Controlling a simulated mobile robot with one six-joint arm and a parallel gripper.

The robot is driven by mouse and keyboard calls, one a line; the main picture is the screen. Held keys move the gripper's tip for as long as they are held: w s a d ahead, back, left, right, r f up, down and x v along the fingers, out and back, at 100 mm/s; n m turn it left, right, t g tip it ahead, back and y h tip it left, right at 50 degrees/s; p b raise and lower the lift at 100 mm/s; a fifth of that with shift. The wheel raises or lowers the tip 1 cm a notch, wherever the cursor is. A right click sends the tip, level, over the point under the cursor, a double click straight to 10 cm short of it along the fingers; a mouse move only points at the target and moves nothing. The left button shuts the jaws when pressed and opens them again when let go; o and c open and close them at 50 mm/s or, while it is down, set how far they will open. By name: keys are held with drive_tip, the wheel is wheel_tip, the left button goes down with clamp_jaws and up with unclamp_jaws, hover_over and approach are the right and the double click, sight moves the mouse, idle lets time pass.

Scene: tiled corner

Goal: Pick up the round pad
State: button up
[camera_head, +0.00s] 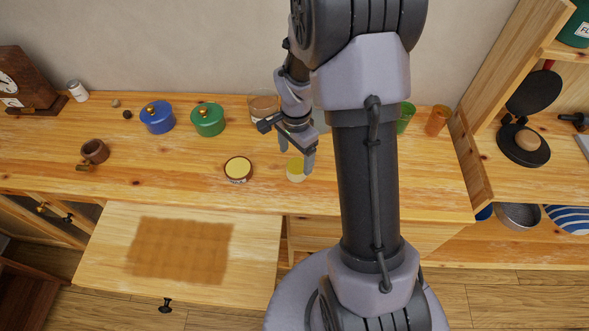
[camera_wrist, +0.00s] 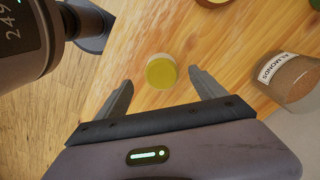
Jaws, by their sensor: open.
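The round pad (camera_head: 296,170) looks like a small, thick disc with a yellow top and a paler side. It lies on the wooden counter, just left of my arm column in the head view. In the wrist view the pad (camera_wrist: 161,71) appears whole, between and slightly beyond my fingertips. My gripper (camera_head: 297,152) is open and empty above the counter, close over the pad. In the wrist view its two fingers (camera_wrist: 160,80) are spread to either side of the pad, with a gap on each side. The height between fingertips and pad is hard to tell.
A round yellow-topped container (camera_head: 238,169) stands left of the pad. A jar labelled almonds (camera_wrist: 290,80) is at the right in the wrist view. An open drawer (camera_head: 110,270) juts out in front.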

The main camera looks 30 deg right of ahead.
sight(297, 164)
drive_tip(key=f, duration=0.2)
drive_tip(key=f+b, duration=0.1)
drive_tip(key=f, duration=0.1)
drive_tip(key=f+b, duration=0.1)
drive_tip(key=f, duration=0.1)
drive_tip(key=shift+w+d+f, duration=0.15)
drive_tip(key=shift+d+f, duration=0.1)
drive_tip(key=shift+d, duration=0.05)
drive_tip(key=shift+r, duration=0.15)
drive_tip(key=shift+c, duration=0.9)
drive_tip(key=c, duration=1.4)
wheel_tip(297, 164, up, 4)
drive_tip(key=shift+r+p, duration=0.1)
drive_tip(key=shift+p, duration=0.8)
drive_tip(key=s+a, duration=0.4)
drive_tip(key=s, duration=1.1)
drive_tip(key=shift+s+a+r+b, duration=0.2)
drive_tip(key=shift+s+r+b, duration=0.05)
drive_tip(key=shift+r+b, duration=0.1)
drive_tip(key=o, duration=0.7)
drive_tip(key=c, duration=0.4)
